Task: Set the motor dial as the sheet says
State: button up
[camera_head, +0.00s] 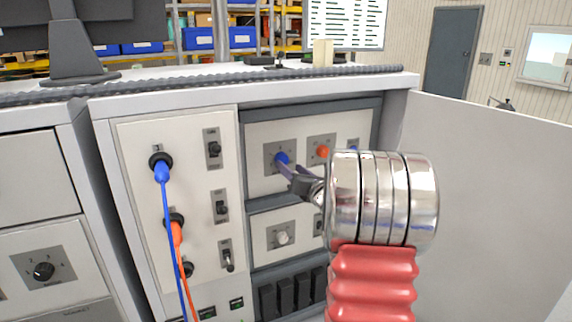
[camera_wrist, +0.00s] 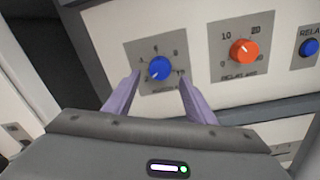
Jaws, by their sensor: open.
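A blue dial (camera_wrist: 160,68) on a grey plate is in the middle of the wrist view, with scale marks around it. Its label is partly hidden and too blurred to read, so I cannot tell that it is the motor dial. It also shows in the head view (camera_head: 282,158). My gripper (camera_wrist: 160,80) is open, with one finger on each side of the blue dial; I cannot tell whether they touch it. A black dial (camera_head: 44,270) with a numbered scale is on the left cabinet. A sheet or screen with rows of lines (camera_head: 345,22) hangs at the back, unreadable.
An orange dial (camera_wrist: 244,51) and a blue button (camera_wrist: 309,47) are right of the blue dial. A white knob (camera_head: 282,238) is below. Blue and orange cables (camera_head: 172,250) hang from the left panel. An open door (camera_head: 490,200) stands at right.

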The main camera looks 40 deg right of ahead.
aim_at(284, 162)
jog(key=shift+x, duration=2.45)
jog(key=shift+c, duration=0.3)
jog(key=c, duration=1)
